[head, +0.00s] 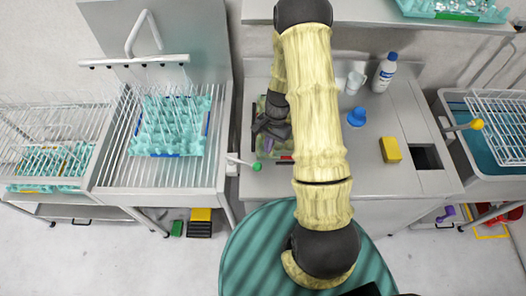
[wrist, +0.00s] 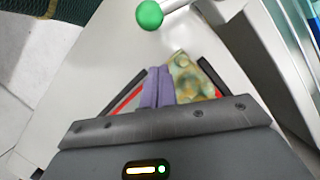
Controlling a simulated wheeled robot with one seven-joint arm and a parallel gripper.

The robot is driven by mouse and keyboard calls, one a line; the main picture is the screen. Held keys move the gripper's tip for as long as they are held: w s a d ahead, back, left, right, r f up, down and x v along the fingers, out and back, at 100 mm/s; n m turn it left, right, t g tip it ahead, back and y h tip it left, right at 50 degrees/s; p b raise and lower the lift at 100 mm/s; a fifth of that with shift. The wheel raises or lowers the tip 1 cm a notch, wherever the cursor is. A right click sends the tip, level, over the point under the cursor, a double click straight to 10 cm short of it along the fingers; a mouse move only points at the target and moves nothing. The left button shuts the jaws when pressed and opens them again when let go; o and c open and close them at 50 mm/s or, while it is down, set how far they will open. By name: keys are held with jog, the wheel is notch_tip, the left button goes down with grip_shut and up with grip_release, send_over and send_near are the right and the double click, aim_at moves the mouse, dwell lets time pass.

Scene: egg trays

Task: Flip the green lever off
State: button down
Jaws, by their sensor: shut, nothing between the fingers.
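The green lever is a pale rod with a green ball knob (head: 257,167) at the front left edge of the steel counter. Its rod sticks out sideways from the wash table side toward the right. In the wrist view the green knob (wrist: 149,14) is at the top centre, with its rod running up to the right. My gripper (head: 258,127) is above the counter, a little behind the knob in the head view. Its purple fingers (wrist: 158,86) are shut together with nothing between them. They point toward the knob but are apart from it.
A mottled yellow-green item (wrist: 190,74) lies beyond my fingers. On the counter are a blue bottle (head: 357,117), a white bottle (head: 385,72), a cup (head: 354,82) and a yellow sponge (head: 390,150). A wire rack with a teal egg tray (head: 166,151) stands left. A yellow-knobbed lever (head: 476,124) is right.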

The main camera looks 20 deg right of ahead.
aim_at(243, 162)
jog(key=s+a+p, duration=0.1)
jog(key=s+a, duration=0.1)
jog(key=shift+a+f, duration=0.1)
jog(key=shift+a, duration=0.2)
jog(key=shift+a+f, duration=0.1)
jog(key=shift+f, duration=0.05)
